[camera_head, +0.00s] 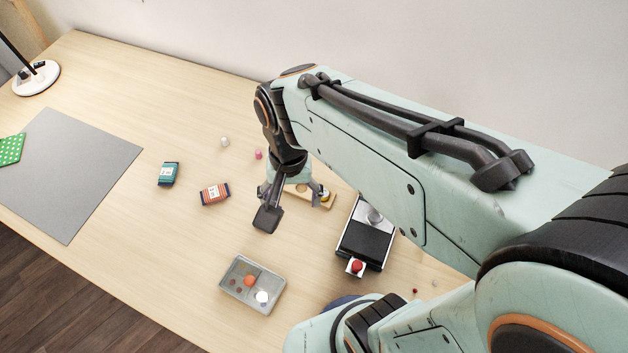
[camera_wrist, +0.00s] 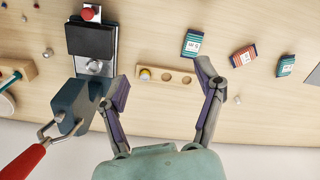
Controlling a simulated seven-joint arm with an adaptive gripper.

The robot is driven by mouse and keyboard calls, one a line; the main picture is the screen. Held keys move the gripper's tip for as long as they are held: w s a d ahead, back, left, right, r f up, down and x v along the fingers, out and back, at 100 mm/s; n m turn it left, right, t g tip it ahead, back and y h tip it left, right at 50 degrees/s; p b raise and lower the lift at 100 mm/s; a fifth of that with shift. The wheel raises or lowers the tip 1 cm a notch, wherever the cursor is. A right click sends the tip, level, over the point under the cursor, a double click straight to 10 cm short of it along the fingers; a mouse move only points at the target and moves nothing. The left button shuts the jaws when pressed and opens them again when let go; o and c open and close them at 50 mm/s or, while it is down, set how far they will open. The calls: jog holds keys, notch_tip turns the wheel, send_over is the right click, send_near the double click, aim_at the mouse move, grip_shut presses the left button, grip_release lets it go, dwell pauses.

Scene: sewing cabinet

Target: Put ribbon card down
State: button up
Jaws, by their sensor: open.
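Three ribbon cards lie on the table in the wrist view: a dark blue-green one (camera_wrist: 193,43), a red-orange one (camera_wrist: 243,56) and a teal one (camera_wrist: 286,65). The head view shows the teal card (camera_head: 168,174) and the red-orange card (camera_head: 215,194) left of my gripper. The blue-green card does not show there. My gripper (camera_head: 294,204) is open, with nothing between its fingers. In the wrist view, the right fingertip of my gripper (camera_wrist: 162,82) is close to the blue-green card. I cannot tell whether they touch.
A wooden holder (camera_wrist: 174,77) with a yellow-topped item lies below the open fingers. A black-and-metal device (camera_head: 365,243) with a red knob stands right of it. A metal tray (camera_head: 238,291) is in front. A grey mat (camera_head: 80,170) lies far left. Bare table surrounds the cards.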

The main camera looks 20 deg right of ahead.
jog(key=s+d+r+n, duration=0.2)
jog(key=s+r+n, duration=0.1)
jog(key=s, duration=0.6)
jog(key=shift+s+n, duration=0.15)
jog(key=shift+n, duration=0.75)
